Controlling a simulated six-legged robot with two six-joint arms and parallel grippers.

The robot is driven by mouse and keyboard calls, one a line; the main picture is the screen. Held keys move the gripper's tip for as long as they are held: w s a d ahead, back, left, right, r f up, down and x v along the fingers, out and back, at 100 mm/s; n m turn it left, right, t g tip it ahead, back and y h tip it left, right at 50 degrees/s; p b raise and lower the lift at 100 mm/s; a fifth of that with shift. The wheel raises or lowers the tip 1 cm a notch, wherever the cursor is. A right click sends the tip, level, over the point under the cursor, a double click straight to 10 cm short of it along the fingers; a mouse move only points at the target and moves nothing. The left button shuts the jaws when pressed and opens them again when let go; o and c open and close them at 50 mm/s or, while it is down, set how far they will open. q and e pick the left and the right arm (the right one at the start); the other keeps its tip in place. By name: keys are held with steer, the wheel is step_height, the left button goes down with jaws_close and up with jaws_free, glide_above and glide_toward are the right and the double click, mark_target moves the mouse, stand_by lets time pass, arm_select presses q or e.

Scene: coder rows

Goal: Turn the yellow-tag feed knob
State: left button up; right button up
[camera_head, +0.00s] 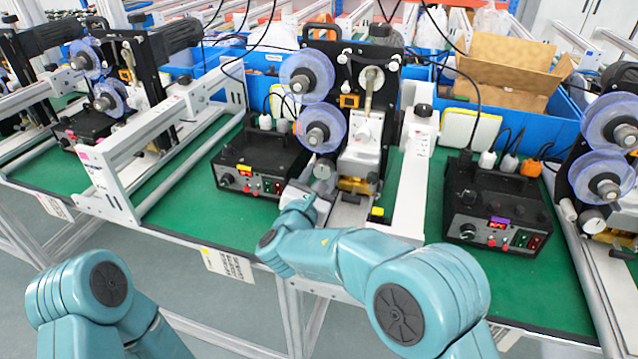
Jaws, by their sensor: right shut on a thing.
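A black control box (262,163) with a yellow tag (243,169) stands on the green bench, left of the coder in the middle. A silver round knob (322,171) sticks out at the coder's lower left front, just right of the box. My right gripper (306,195) reaches up to this knob from the front and is shut on it. My wrist hides part of the grip, so the fingertips are hard to make out. My left arm shows only at the lower left, and its gripper is out of view.
A second black box (495,212) with a purple tag stands to the right. A white rail frame (125,185) lies left, and blue bins (555,135) with a cardboard box (503,72) stand behind. Green bench (185,213) is bare left of the yellow-tag box.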

steer(key=m+b, duration=0.9)
steer(key=b, duration=0.6)
steer(key=shift+f, duration=0.15)
steer(key=shift+a+r+m+b, duration=0.1)
steer(key=shift+r+m+b, duration=0.2)
steer(key=shift+m+b, duration=1)
steer(key=shift+w, duration=0.1)
steer(key=o, duration=1)
steer(key=shift+w, duration=0.1)
steer(key=shift+o, duration=0.2)
steer(key=shift+s+f, duration=0.1)
steer(key=shift+s, duration=0.1)
